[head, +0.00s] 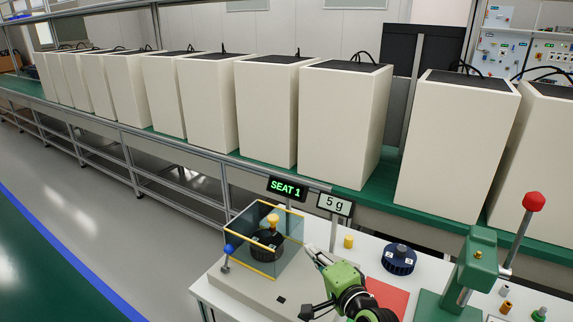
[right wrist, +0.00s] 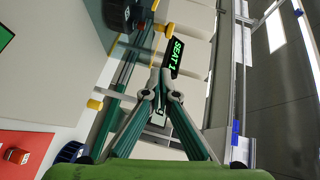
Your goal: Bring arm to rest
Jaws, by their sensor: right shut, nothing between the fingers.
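My right arm reaches in from the bottom of the head view, with its gripper (head: 314,252) just right of a clear box with yellow edges (head: 262,268). The gripper's two fingers meet at the tips in the right wrist view (right wrist: 166,82), with nothing between them. Inside the box is a dark round piece (head: 266,245) with a yellow top. A blue ball (head: 229,249) is at the box's left corner. My left gripper is not in view.
A "SEAT 1" sign (head: 287,189) and a "5 g" sign (head: 335,204) stand behind the box. On the white table are a yellow cylinder (head: 348,241), a dark blue round piece (head: 398,260), a red mat (head: 390,293) and a green press (head: 474,265) with a red-knobbed lever (head: 534,201). Cream cabinets (head: 343,125) line the back.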

